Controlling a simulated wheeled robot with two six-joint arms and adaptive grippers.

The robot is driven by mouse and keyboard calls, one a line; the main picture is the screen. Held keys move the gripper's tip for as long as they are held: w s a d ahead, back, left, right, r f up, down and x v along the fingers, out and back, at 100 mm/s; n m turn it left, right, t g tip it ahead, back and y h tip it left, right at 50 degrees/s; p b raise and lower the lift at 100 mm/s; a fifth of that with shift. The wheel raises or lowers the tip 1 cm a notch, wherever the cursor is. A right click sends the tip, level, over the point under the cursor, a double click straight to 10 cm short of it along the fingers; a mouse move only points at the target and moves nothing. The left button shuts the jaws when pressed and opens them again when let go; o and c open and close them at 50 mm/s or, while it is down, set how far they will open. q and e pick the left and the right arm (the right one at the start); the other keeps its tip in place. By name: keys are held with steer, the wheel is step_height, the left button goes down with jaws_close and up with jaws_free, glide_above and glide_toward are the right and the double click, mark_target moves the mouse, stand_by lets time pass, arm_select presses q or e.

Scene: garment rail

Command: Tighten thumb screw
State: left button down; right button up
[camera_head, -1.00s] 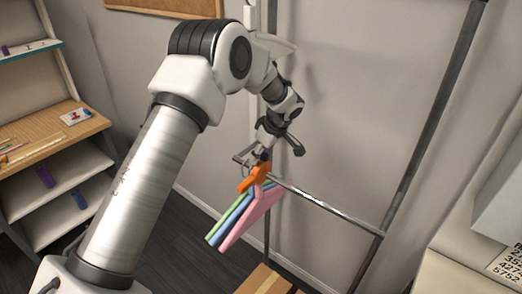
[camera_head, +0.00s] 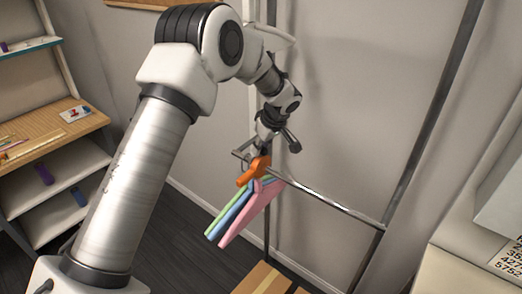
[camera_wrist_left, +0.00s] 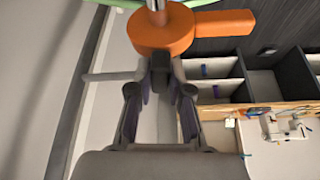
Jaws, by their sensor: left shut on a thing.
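The exact contact is partly hidden by the fingers. My right gripper is in neither view.
Green, blue and pink garments (camera_head: 250,215) hang tilted from the rail just beside the screw. Dark upright posts (camera_head: 425,125) frame the rack. A wooden desk with shelves (camera_head: 60,135) stands left, a cardboard box (camera_head: 262,281) below, and a white cabinet (camera_head: 455,280) right.

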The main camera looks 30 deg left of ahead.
arm_select(q)
steer(key=m+b, duration=0.1)
steer(key=m, duration=0.1)
steer(key=m+t+b, duration=0.1)
steer(key=shift+f+h+b, duration=0.25)
steer(key=shift+h+b, duration=0.05)
steer(key=shift+b, duration=0.05)
steer(key=shift+s+m+t+b, duration=0.1)
steer(key=shift+m+t+b, duration=0.25)
steer(key=shift+m, duration=0.85)
steer(key=shift+r+m+t+h, duration=0.15)
steer(key=shift+m+t+h, duration=0.1)
steer(key=shift+m+h, duration=0.4)
steer(key=m, duration=0.3)
steer(key=shift+r+t+h+p, duration=0.15)
steer(key=shift+t+h+p, duration=0.1)
steer(key=shift+t+p, duration=0.1)
steer(key=shift+m+h+p, duration=0.5)
steer(key=shift+m+p, duration=0.55)
steer(key=shift+m, duration=0.2)
steer(key=shift+m+p, duration=0.35)
steer(key=shift+m, duration=0.05)
